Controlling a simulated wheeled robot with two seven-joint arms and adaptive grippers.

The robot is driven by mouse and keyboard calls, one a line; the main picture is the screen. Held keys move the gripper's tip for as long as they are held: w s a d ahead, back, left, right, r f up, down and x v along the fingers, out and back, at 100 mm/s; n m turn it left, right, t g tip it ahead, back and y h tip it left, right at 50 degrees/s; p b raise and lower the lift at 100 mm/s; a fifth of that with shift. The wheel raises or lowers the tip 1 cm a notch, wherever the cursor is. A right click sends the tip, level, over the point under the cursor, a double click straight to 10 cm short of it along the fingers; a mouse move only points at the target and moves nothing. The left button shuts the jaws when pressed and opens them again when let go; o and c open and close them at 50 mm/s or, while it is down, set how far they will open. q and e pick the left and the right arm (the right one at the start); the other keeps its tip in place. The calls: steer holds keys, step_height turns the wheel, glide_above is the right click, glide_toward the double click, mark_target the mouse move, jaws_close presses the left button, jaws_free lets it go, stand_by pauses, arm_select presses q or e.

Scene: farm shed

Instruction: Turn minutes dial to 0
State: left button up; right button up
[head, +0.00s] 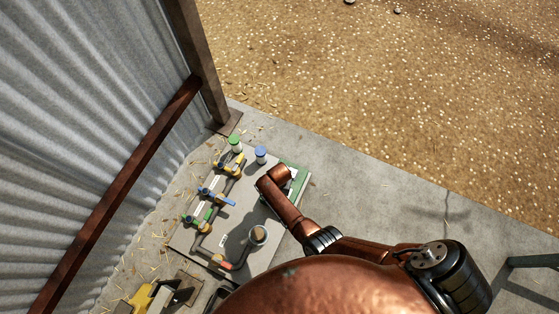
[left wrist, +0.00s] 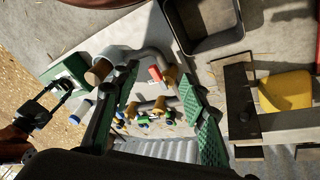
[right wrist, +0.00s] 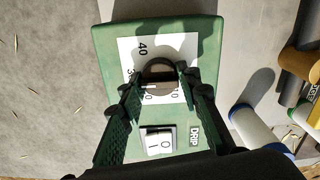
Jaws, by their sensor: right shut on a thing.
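The minutes dial (right wrist: 158,66) is a round grey-brown knob on a white scale plate (right wrist: 182,48) on a green timer box (right wrist: 108,45), in the right wrist view. The numeral 40 shows; other numerals are partly covered. My right gripper (right wrist: 159,82) is shut on the dial, one finger on each side. The fingers hide part of the scale, and I cannot read the dial's setting. In the head view, my right arm covers much of the green box (head: 302,180). My left gripper (left wrist: 158,88) is open and empty in the left wrist view, with pipework beyond its fingers.
A rocker switch (right wrist: 158,141) marked 0 and 1 sits below the dial beside the word DRIP. Pipes with coloured valves (head: 215,197) stand on a grey panel left of the box. A black tray (left wrist: 208,25) and a yellow item (left wrist: 285,90) lie near my left gripper.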

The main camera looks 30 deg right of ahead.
steer(key=c, duration=0.4)
